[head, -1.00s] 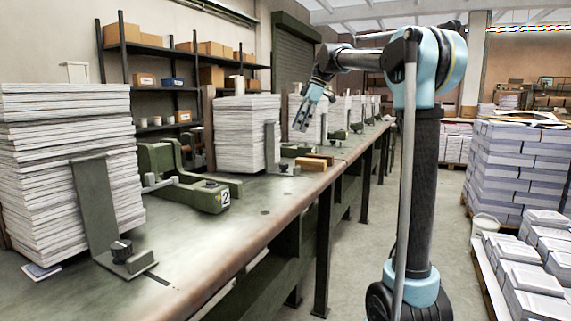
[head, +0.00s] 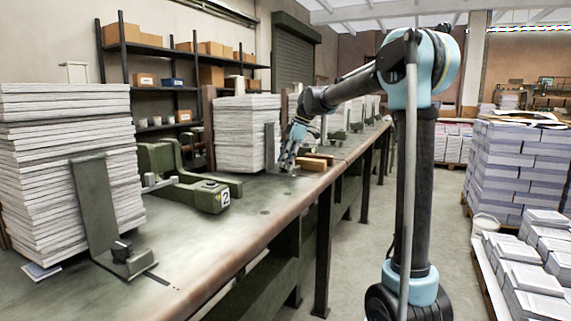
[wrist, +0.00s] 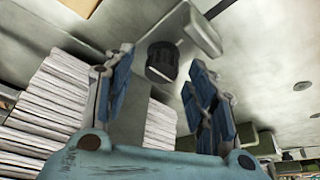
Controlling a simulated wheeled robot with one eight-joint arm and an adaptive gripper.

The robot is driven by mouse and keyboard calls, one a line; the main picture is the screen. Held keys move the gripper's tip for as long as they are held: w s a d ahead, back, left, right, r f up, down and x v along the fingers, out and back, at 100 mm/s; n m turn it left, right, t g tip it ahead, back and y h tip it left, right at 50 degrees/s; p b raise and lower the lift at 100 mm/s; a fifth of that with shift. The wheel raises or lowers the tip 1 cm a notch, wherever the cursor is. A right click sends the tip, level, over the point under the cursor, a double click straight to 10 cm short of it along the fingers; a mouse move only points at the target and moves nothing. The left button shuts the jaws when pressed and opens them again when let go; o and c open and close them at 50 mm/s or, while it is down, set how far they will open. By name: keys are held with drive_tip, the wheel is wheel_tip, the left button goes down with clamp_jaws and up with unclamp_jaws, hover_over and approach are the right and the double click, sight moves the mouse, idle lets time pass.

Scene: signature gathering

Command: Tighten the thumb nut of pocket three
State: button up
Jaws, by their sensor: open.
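A dark ribbed thumb nut (wrist: 162,62) sits on the pale foot of a stop bracket in the wrist view. My gripper (wrist: 160,76) is open, with one blue-padded finger on each side of the nut in the picture. A gap shows between the nut and each finger; whether the tips reach down to its height I cannot tell. In the head view my gripper (head: 287,160) is low over the bench, beside the bracket (head: 270,147) of the second paper stack (head: 247,130). The nut is too small to make out there. No pocket number is readable at this bracket.
A green casting (head: 205,193) marked 2 stands on the bench (head: 215,240) before that stack. A nearer stack (head: 60,170) has its own bracket and dark knob (head: 122,250). A brown block (head: 310,164) lies right of my gripper. Bench space in front is clear.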

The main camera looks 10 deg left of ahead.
drive_tip(key=shift+a+f, duration=0.1)
drive_tip(key=shift+f, duration=0.15)
drive_tip(key=c, duration=1.1)
drive_tip(key=shift+o, duration=0.2)
